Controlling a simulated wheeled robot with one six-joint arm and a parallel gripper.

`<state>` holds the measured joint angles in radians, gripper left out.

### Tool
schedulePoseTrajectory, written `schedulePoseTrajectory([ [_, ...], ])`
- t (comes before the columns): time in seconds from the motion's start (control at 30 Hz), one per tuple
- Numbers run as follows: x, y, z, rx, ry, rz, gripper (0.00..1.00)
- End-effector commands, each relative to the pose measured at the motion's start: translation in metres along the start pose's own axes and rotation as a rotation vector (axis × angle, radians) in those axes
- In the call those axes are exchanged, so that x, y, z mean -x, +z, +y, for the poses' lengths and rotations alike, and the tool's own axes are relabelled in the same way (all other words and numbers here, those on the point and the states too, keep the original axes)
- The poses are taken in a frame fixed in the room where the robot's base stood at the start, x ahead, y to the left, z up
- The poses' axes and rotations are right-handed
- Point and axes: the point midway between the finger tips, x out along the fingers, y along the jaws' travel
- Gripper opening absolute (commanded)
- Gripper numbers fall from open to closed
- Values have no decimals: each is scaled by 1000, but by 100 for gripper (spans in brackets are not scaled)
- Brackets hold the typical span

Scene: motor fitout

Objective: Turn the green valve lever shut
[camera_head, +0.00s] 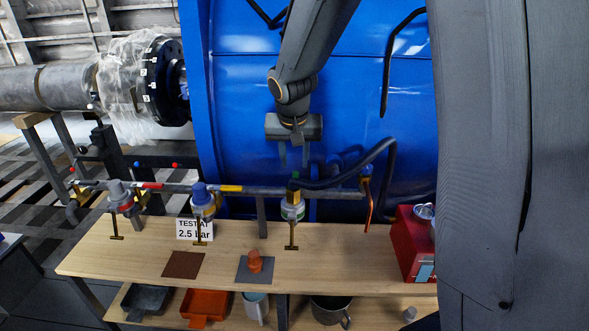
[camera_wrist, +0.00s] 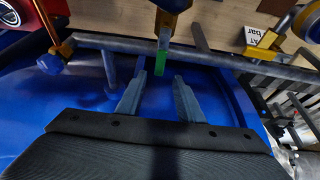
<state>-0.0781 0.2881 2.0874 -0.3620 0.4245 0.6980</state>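The green valve lever (camera_wrist: 160,68) shows in the wrist view, standing out across the grey pipe (camera_wrist: 112,43). In the head view only a small green part (camera_head: 295,184) shows at the right end of the pipe, above a white fitting with a green band (camera_head: 292,209). My gripper (camera_head: 294,155) hangs behind and above the pipe, in front of the blue casing.
A red lever (camera_head: 152,185) and a yellow lever (camera_head: 231,188) lie along the pipe to the left. A black hose (camera_head: 365,163) curves close to the right of my gripper. Below are a wooden bench (camera_head: 340,255) and a red box (camera_head: 408,245). The blue casing (camera_head: 235,100) is close behind.

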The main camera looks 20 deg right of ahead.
Motion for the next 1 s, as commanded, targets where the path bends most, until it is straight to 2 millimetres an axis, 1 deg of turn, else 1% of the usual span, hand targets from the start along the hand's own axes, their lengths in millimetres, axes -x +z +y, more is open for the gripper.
schedulePoseTrajectory([
  [0.03, -8, 1, 1, 1, 2, -4, 34],
  [0.2, -31, 0, 1, 2, 2, -2, 34],
  [0.4, -48, 0, 1, 1, 1, -2, 34],
  [0.53, -51, 0, 1, 0, 1, -1, 34],
  [0.77, -52, 0, 0, 0, 0, 0, 34],
  [0.9, -52, 0, 0, 0, 1, 0, 10],
  [0.97, -52, 0, 0, 1, 1, 0, 0],
  [1.0, -52, 0, 0, 1, 1, 0, 0],
])
